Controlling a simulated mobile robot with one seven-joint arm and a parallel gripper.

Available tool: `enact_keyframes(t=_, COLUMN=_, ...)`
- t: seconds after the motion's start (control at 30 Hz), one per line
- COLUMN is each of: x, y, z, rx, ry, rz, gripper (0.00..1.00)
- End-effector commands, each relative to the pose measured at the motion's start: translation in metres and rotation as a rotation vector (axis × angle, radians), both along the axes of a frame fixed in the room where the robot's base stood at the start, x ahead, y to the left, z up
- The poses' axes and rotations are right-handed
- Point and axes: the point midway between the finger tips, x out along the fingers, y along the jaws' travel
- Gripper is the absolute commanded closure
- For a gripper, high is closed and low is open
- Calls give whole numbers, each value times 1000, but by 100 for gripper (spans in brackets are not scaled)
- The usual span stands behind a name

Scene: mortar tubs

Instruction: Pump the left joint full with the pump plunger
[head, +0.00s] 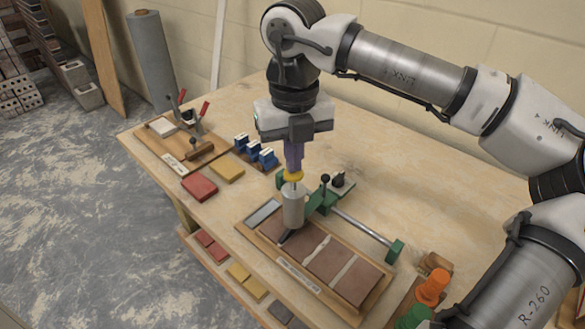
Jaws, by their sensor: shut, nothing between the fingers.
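My gripper (293,168) points straight down with its purple fingers shut and empty. The fingertips are right at the yellow top of the pump plunger (293,177); I cannot tell whether they touch it. Below it stands the grey pump cylinder (292,208), held upright beside a green carriage (320,200). Its dark nozzle (285,238) points down to the left part of a wooden tray (352,317) of brown bricks (322,263). The pump and nozzle hide the left joint, so its fill cannot be seen. A joint further right (316,248) shows pale material.
A rail (362,229) runs behind the tray to a green end block (395,251). Blue blocks (255,152), a red block (199,187) and a tool board (160,150) lie to the left. An orange item (433,287) stands at the right. The table behind the rail is mostly clear.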

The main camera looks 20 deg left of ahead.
Motion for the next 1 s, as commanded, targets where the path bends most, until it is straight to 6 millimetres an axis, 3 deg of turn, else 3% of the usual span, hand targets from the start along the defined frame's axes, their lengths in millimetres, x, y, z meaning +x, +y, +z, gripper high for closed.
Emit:
enact_keyframes(t=0.43, x=0, y=0, z=4, rx=0, ry=0, rz=0, gripper=100)
enact_keyframes(t=1.0, x=0, y=0, z=61, rx=-1, ry=-1, rz=-1, gripper=100)
